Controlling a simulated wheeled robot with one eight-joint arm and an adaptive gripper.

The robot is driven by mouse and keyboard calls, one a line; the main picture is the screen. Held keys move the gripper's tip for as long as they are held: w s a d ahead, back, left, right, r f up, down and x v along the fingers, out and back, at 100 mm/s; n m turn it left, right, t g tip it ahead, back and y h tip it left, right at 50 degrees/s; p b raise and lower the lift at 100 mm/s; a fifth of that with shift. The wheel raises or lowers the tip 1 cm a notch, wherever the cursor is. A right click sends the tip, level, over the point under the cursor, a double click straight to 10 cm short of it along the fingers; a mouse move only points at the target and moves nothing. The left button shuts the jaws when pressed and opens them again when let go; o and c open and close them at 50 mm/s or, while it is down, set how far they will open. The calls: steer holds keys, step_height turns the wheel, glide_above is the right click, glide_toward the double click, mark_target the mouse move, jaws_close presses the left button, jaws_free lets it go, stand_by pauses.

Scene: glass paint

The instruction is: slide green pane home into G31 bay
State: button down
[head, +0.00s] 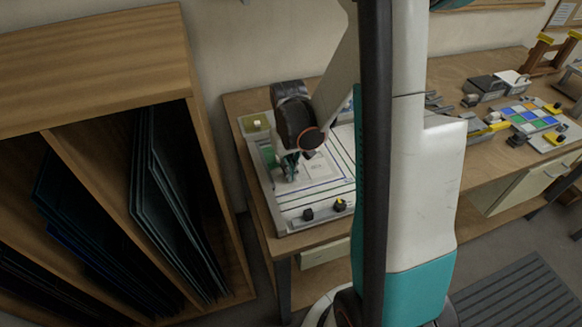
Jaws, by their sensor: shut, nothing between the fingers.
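My gripper (290,174) points down over the left part of a white work board (283,215) on the wooden bench. Its fingers are shut with nothing visible between them. A small green patch (268,157) shows just left of my gripper on the board; it may be the green pane, but it is too small and partly covered to be sure. I cannot tell whether the fingers touch it. No G31 label is readable, so I cannot tell which bay is which. My arm hides the right part of the board.
A wooden rack (90,65) with several dark upright glass sheets (165,195) stands at left. A yellow-green box (256,122) sits at the board's back left corner. Black knobs (307,214) sit along its front. A colour sample tray (530,119) and tools lie on the bench at right.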

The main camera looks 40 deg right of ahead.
steer(key=shift+w+d, duration=0.2)
steer(key=shift+w, duration=1)
steer(key=shift+w, duration=0.1)
steer(key=shift+w+d+b, duration=0.15)
steer(key=shift+w+b, duration=0.05)
steer(key=shift+w, duration=0.35)
steer(key=shift+w+d+b, duration=0.15)
steer(key=shift+w, duration=0.4)
steer(key=shift+s, duration=0.15)
